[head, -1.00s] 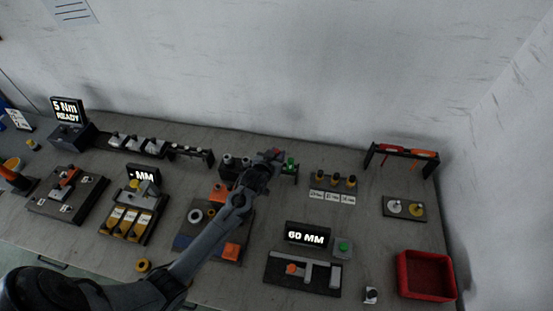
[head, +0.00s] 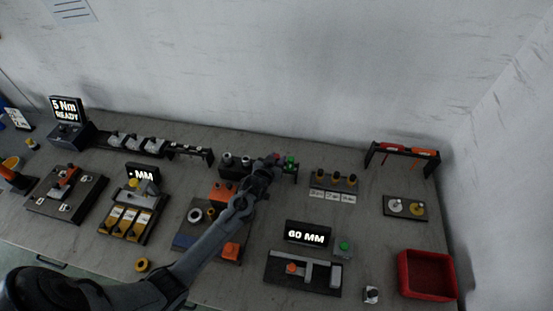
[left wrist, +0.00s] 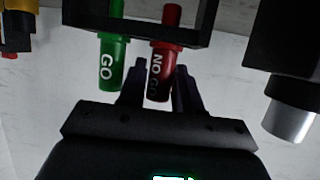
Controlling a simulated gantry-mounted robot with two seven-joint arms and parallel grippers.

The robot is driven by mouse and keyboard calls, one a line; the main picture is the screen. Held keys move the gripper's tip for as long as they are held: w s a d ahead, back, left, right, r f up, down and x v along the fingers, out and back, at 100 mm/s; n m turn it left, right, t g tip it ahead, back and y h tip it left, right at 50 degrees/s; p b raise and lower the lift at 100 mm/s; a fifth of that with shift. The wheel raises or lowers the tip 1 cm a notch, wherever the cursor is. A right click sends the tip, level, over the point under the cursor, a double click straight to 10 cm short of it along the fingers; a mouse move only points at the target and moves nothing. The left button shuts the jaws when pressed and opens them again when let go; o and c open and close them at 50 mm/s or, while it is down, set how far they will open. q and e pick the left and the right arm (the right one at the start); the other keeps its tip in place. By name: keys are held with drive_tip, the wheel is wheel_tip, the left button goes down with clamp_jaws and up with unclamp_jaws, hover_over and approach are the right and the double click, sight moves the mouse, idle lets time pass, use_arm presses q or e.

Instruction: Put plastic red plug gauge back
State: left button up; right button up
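The red plug gauge (left wrist: 160,68), marked NO GO, hangs in the dark rack (left wrist: 139,34) in the left wrist view, beside the green GO gauge (left wrist: 112,64) and roughly parallel to it. My left gripper (left wrist: 158,88) has a finger on each side of the red gauge's lower part and looks shut on it; the gauge hides part of the fingers. In the head view my left gripper (head: 270,166) is at the rack's right part, next to the red gauge's top (head: 277,156) and the green gauge (head: 291,161). My right gripper is not in view.
Right of the rack is a stand with several orange-topped pins (head: 335,178). Left is a row of grey parts (head: 137,143). A 60 MM display (head: 307,234) and red bin (head: 427,274) are at front right. A dark cylinder with a metal end (left wrist: 290,115) is near the gripper.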

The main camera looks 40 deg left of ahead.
use_arm(q)
drive_tip(key=o, duration=0.3)
drive_tip(key=shift+r, duration=0.65)
drive_tip(key=s+d+r+m+g+h, duration=0.1)
drive_tip(key=s+d+g, duration=0.2)
drive_tip(key=s, duration=0.8)
drive_tip(key=s+d+r+m+g+h+p, duration=0.1)
drive_tip(key=s+d+m+g, duration=0.1)
drive_tip(key=s+d, duration=0.6)
drive_tip(key=s+d+r+m+g+h, duration=0.2)
drive_tip(key=s+d+g, duration=0.2)
drive_tip(key=s, duration=1.1)
drive_tip(key=shift+s+d+p, duration=0.15)
drive_tip(key=shift+d, duration=0.35)
drive_tip(key=shift+s+d+p, duration=0.15)
drive_tip(key=shift+d, duration=0.35)
drive_tip(key=shift+r, duration=0.1)
